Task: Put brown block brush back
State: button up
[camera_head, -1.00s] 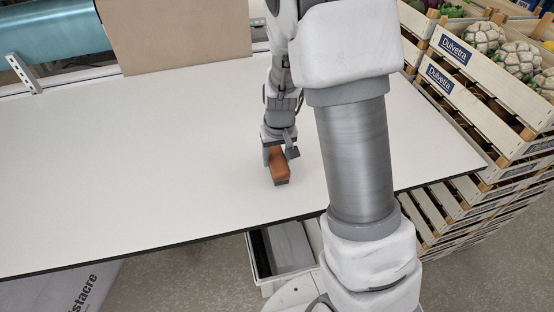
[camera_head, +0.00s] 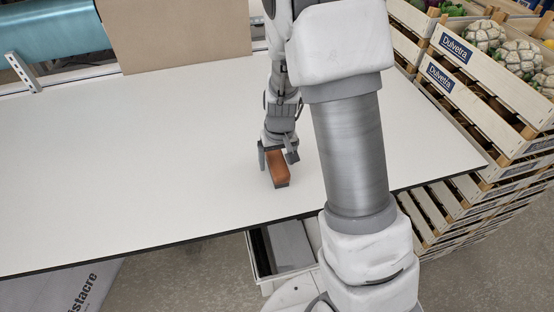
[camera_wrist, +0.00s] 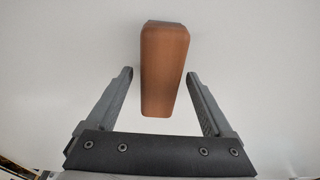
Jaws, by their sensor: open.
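The brown block brush (camera_head: 279,167) lies on the white table (camera_head: 150,150), near its front edge. Its upper part is brown and a dark grey layer shows beneath. My gripper (camera_head: 277,155) is at the brush's far end with one finger on each side. In the wrist view the brush (camera_wrist: 164,70) reaches partly between the two open fingers of my gripper (camera_wrist: 160,85). A gap shows on both sides of the brush, so the fingers are apart from it.
A cardboard sheet (camera_head: 175,35) stands at the table's back, beside a teal roll (camera_head: 55,30). Stacked wooden crates (camera_head: 490,85) with cauliflowers stand at the right. An open bin (camera_head: 287,247) is below the front edge. The table's left side is clear.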

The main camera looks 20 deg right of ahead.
aim_at(279, 164)
notch_tip(279, 164, up, 12)
jog(key=s, duration=0.2)
jog(key=s+r+t, duration=0.3)
jog(key=s+r, duration=1.1)
jog(key=s, duration=0.4)
jog(key=shift+s+r+t+p, duration=0.2)
jog(key=shift+r+t+p, duration=0.15)
jog(key=shift+t+p, duration=0.05)
dwell(0.6)
